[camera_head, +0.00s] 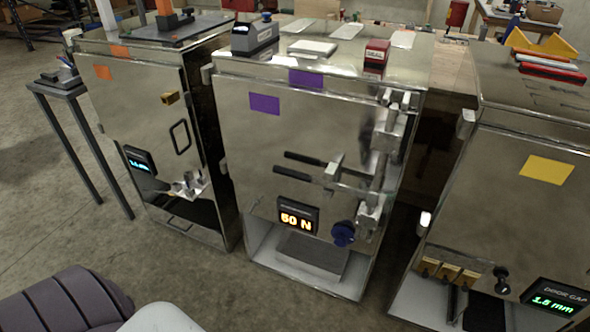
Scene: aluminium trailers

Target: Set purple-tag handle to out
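The purple-tag unit is the middle metal cabinet (270,135), with a purple tag (264,104) on its front and another purple patch (306,79) at its top edge. Two dark bars, an upper bar (304,158) and a lower bar (290,175), lie nearly level on the front. A metal bracket (333,168) stands at their right end. I cannot tell which part is the handle or its setting. A display (298,217) reads 50 N, with a dark blue knob (343,234) to its right. Metal latch parts (387,140) line the right edge. Neither gripper is in view.
An orange-tag cabinet (140,100) stands left and a yellow-tag cabinet (520,140) right, with narrow gaps between. A small dark stand (58,85) is at far left. Bare concrete floor (200,290) lies in front. Small items, including a red box (377,52), sit on the middle cabinet's top.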

